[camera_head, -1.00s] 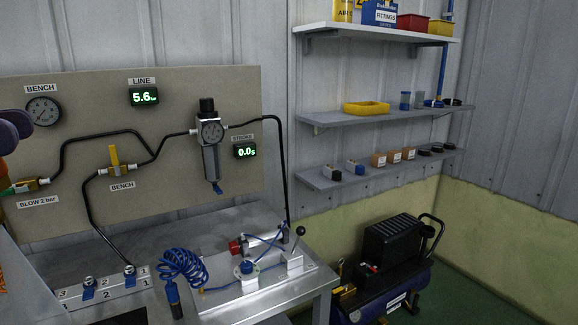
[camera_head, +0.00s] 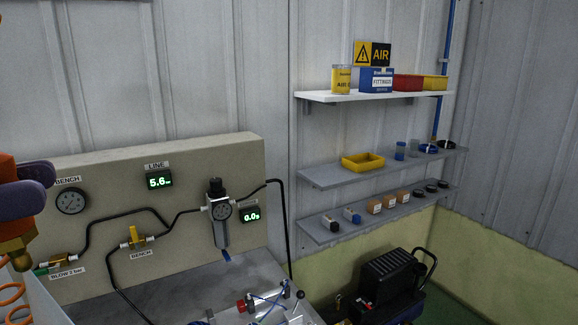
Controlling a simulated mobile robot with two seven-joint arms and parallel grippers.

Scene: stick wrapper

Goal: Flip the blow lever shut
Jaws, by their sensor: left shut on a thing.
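The blow valve (camera_head: 63,260) is a brass fitting on the panel at the lower left, above the "BLOW 2 bar" label (camera_head: 67,274). A green part (camera_head: 41,270) shows at its left side; I cannot tell whether this is the lever or how it is turned. My left gripper (camera_head: 28,188), with dark purple pads, is at the left edge, above and left of the valve. It is shut on an orange piece with a brass end (camera_head: 18,248), partly cut off by the frame. My right gripper is not in view.
An orange coiled hose (camera_head: 14,296) hangs below the gripper. A bench valve (camera_head: 133,238) with a yellow lever, a regulator (camera_head: 220,215) and black pipes sit on the panel (camera_head: 110,165). Shelves (camera_head: 375,97) and a compressor (camera_head: 390,280) stand to the right.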

